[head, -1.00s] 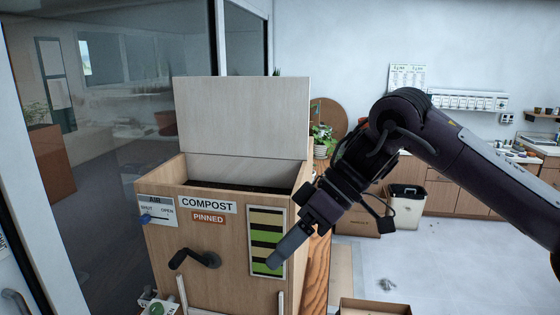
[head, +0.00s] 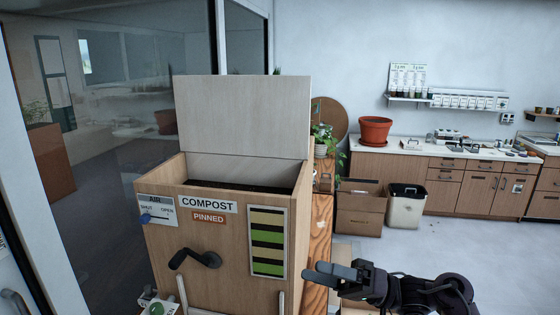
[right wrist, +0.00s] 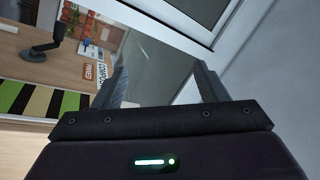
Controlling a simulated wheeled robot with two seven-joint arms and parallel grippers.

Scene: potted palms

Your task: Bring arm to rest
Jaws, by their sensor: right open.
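My right gripper (head: 325,276) is low in the head view, to the right of the compost bin's front, with its fingers pointing left. In the right wrist view its two fingers (right wrist: 160,88) stand apart with nothing between them. My left gripper is not in view. The wooden compost bin (head: 220,285) stands at the middle left with its pale lid (head: 243,115) raised and dark compost (head: 240,187) inside. Its front bears a black crank handle (head: 195,260) and a striped green panel (head: 268,242). The bin also shows tilted in the right wrist view (right wrist: 30,67).
A cardboard box (head: 361,212) and a white bin (head: 406,208) stand on the floor by the back counter. A terracotta pot (head: 375,131) sits on the counter. A leafy plant (head: 321,140) is behind the compost bin. The floor at right (head: 480,245) is clear.

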